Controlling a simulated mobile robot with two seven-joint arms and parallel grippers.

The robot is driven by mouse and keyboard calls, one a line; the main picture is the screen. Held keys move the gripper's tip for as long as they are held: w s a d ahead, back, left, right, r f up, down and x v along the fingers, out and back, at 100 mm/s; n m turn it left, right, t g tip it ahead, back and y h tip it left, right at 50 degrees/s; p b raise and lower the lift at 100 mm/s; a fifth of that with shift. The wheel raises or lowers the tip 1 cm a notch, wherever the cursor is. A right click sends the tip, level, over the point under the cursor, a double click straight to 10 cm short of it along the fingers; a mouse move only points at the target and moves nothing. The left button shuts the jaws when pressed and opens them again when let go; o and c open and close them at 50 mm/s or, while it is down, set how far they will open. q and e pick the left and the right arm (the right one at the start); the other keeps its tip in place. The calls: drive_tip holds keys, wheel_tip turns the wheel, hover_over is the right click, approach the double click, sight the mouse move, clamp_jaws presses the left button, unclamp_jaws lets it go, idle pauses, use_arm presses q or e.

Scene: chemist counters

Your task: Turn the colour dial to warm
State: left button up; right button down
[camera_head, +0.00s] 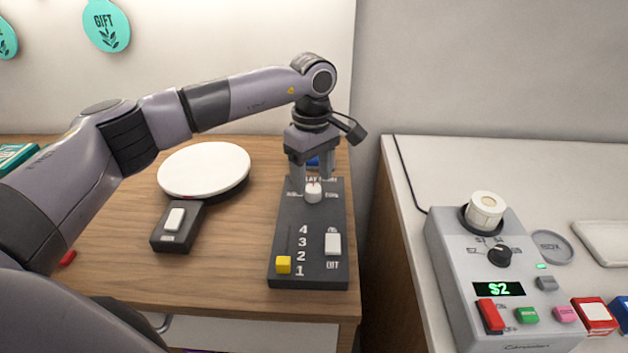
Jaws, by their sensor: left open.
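The colour dial (313,195) is a small white knob near the far end of a dark control panel (290,225) on the wooden counter. Small labels sit around it, partly hidden and too small to read surely. My left gripper (312,178) points down over the dial with its fingers apart, one to each side of the knob's top. I cannot tell whether they touch it. The panel also has a yellow slider (283,264) near the mark 1 and a white rocker switch (332,243) with OFF printed below. My right gripper is out of view.
A round white plate-like device (204,169) and a dark box with a white switch (174,221) stand left of the panel. A blue object shows behind the gripper. Across a gap, a grey machine (470,270) with knobs and buttons stands on the white counter (415,170).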

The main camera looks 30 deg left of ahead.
use_arm(q)
drive_tip(key=shift+f, duration=1.3)
drive_tip(key=c, duration=1)
drive_tip(key=shift+c, duration=0.2)
drive_tip(key=shift+n, duration=0.3)
drive_tip(key=n, duration=1.1)
drive_tip(key=shift+w+r+p, duration=0.1)
drive_tip(key=shift+p, duration=0.3)
